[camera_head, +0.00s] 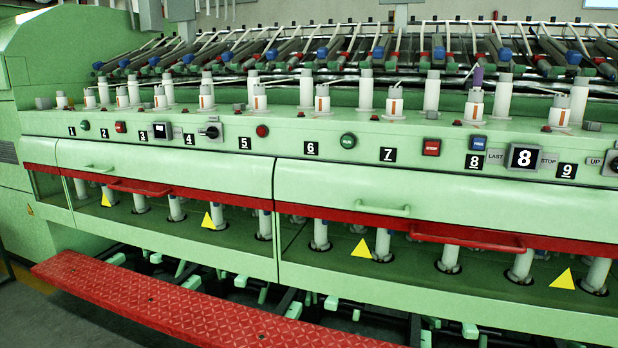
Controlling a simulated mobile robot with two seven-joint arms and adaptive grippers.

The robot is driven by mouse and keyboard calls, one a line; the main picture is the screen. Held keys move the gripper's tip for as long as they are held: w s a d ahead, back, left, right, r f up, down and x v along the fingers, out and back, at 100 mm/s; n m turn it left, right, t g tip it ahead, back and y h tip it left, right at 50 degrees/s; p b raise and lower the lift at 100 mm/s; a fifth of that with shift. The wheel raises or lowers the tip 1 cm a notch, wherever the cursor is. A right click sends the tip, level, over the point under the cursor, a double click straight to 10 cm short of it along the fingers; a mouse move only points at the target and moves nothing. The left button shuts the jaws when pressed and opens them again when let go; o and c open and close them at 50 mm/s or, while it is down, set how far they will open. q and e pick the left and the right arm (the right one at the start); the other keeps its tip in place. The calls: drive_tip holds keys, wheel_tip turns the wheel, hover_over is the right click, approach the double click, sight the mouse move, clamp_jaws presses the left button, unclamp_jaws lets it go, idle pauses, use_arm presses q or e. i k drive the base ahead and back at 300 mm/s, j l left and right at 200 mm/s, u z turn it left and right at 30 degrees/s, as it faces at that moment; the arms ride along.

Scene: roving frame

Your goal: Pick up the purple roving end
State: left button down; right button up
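A small purple roving end (477,76) stands up at the right of the head view. It sits at the top of a white spindle top with an orange mark (474,105), in the front row on the green machine's ledge, above the number 8 label (475,161). A thin pale strand shows just left of the purple piece. Neither of my grippers is in view.
A long green roving frame (180,232) with white bobbins and numbered labels spans the view. Red bars and green handles (382,208) run along its front covers. A red step (190,305) juts out low at the left. Drafting rollers (350,50) line the back.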

sight(478, 71)
drive_tip(key=z, duration=0.85)
